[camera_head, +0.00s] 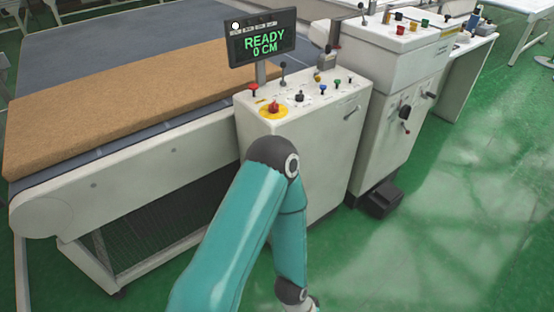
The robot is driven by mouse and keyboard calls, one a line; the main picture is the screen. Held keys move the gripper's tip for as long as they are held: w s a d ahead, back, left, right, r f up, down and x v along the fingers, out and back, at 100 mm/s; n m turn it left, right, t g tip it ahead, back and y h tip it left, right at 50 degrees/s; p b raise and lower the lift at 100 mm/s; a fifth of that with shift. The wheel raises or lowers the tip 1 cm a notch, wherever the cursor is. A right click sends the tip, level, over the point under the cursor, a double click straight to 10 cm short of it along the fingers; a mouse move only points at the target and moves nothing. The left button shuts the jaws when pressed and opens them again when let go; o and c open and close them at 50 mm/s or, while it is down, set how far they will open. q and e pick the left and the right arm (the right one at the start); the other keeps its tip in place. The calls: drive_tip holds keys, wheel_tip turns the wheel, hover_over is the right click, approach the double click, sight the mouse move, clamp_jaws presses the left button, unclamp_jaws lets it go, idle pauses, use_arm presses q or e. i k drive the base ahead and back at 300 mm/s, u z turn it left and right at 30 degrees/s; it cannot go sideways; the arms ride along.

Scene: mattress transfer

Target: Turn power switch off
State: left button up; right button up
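A white control cabinet (325,152) stands at the centre. Its sloped top carries a red mushroom button on a yellow disc (273,109), small coloured buttons and levers. A small dark handle (352,112) is on its front face. A second cabinet (388,130) behind it has dark rotary handles (405,112) on its front. I cannot tell which control is the power switch, or its position. One teal arm of mine rises from the bottom, bends in front of the first cabinet and drops toward the bottom edge. Its gripper is not visible. My other arm is not in view.
A display (262,38) on a post reads "READY 0 CM". A brown mattress slab (120,100) lies on the grey conveyor (140,37) at left. A black box (380,198) sits on the floor by the second cabinet. The green floor (450,220) at right is clear.

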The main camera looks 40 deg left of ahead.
sight(274, 108)
drive_tip(key=z, duration=1.55)
drive_tip(key=i, duration=0.1)
drive_tip(key=u, duration=2.65)
drive_tip(key=k, duration=0.9)
drive_tip(key=u, duration=0.2)
drive_tip(key=i, duration=0.9)
drive_tip(key=z, duration=0.1)
